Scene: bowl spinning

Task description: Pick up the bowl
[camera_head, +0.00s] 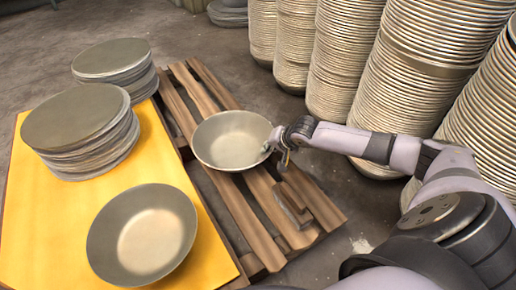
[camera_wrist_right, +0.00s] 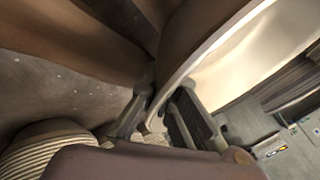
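A pale metal bowl (camera_head: 231,140) is at the wooden pallet, upright, with its opening up. I cannot tell whether it rests on the slats or hangs just above them. My right gripper (camera_head: 275,140) is at the bowl's right rim. In the right wrist view the bowl (camera_wrist_right: 255,60) fills the upper right, and its rim runs down between the two fingers of the right gripper (camera_wrist_right: 163,105). One finger is on each side of the wall, close against it, so the gripper looks shut on the rim. My left gripper is not in view.
A second bowl (camera_head: 143,234) sits on a yellow board (camera_head: 40,230) at the left, with two stacks of metal discs (camera_head: 80,125) (camera_head: 115,62) behind it. Tall stacks of bowls (camera_head: 345,60) stand at the right and back.

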